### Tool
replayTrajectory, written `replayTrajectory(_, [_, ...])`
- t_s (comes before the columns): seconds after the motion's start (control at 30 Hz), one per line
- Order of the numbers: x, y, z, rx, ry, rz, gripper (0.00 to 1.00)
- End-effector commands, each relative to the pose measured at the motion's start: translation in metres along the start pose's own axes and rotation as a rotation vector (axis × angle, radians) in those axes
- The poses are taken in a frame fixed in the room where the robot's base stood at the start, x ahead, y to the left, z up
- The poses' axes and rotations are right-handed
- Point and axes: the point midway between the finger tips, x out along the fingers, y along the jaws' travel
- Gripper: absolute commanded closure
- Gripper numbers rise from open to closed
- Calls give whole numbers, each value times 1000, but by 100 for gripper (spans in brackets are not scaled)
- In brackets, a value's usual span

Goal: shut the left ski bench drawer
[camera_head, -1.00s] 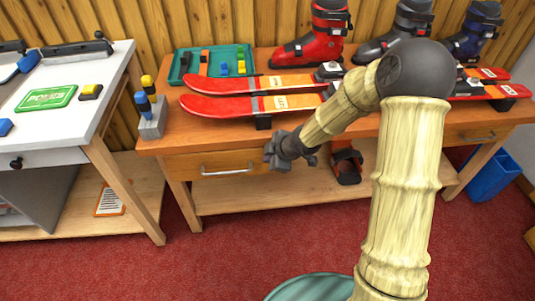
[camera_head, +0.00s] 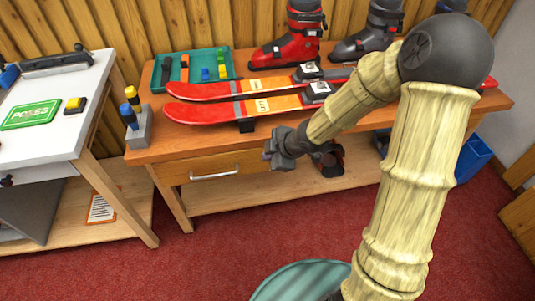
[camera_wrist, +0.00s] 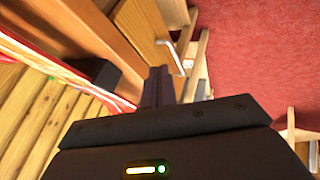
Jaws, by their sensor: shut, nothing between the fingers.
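The left ski bench drawer (camera_head: 175,172) is a wooden front with a silver bar handle (camera_head: 214,176), under the left part of the bench top. How far it stands out is hard to tell in the head view. My gripper (camera_head: 269,156) is shut and empty, just right of the drawer front and below the top's front edge. In the wrist view the dark closed fingers (camera_wrist: 157,86) point towards the drawer front (camera_wrist: 143,28), with its handle (camera_wrist: 167,44) beyond the tips. I see no clear contact.
The ski bench top (camera_head: 165,143) carries red skis (camera_head: 215,110), boots (camera_head: 290,38), a green tray (camera_head: 205,62) and a small tool block (camera_head: 138,125). A white table (camera_head: 60,140) stands at left. A blue bin (camera_head: 472,158) is at right. Red floor is clear in front.

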Motion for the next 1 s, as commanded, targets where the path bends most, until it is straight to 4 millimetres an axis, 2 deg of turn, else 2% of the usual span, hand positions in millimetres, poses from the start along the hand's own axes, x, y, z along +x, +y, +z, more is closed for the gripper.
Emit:
replayTrajectory(0.03, [0, 0, 0, 0, 0, 0, 94])
replayTrajectory(0.1, [0, 0, 0, 0, 0, 0, 80])
replayTrajectory(0.33, [10, -4, -4, -26, 42, 2, 80])
replayTrajectory(0.7, [71, -36, -22, -249, 350, 143, 80])
replayTrajectory(1.0, [104, -71, -21, -442, 482, 372, 80])
